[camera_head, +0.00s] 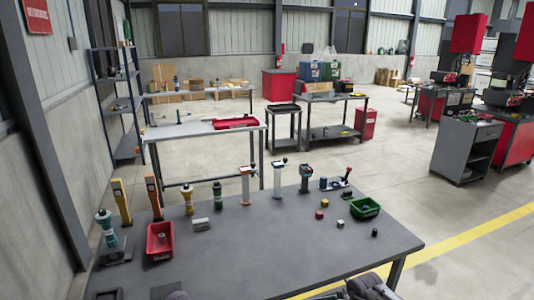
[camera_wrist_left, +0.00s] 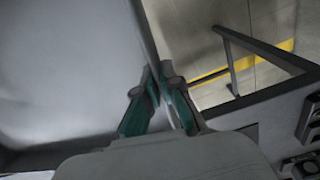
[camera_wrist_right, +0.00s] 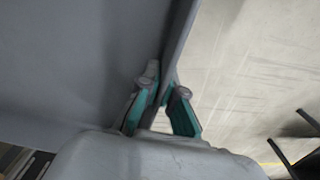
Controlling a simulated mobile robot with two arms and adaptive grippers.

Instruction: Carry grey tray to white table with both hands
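The grey tray (camera_wrist_left: 60,70) fills the left part of the left wrist view. It also fills the left part of the right wrist view (camera_wrist_right: 70,70). My left gripper (camera_wrist_left: 159,76) has one finger on each side of the tray's wall and is shut on it. My right gripper (camera_wrist_right: 167,84) likewise has its fingers on both sides of the wall and is shut on it. The tray and both fingertip pairs are not visible in the head view. A table with a whitish top (camera_head: 180,133) stands beyond the near dark table, with a red tray (camera_head: 236,123) on it.
The dark grey table (camera_head: 270,245) directly ahead holds several tools along its far edge, a red bin (camera_head: 160,240) and a green bin (camera_head: 365,208). A small stand (camera_head: 284,110) is right of the whitish table. Open floor (camera_head: 390,160) lies to the right.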

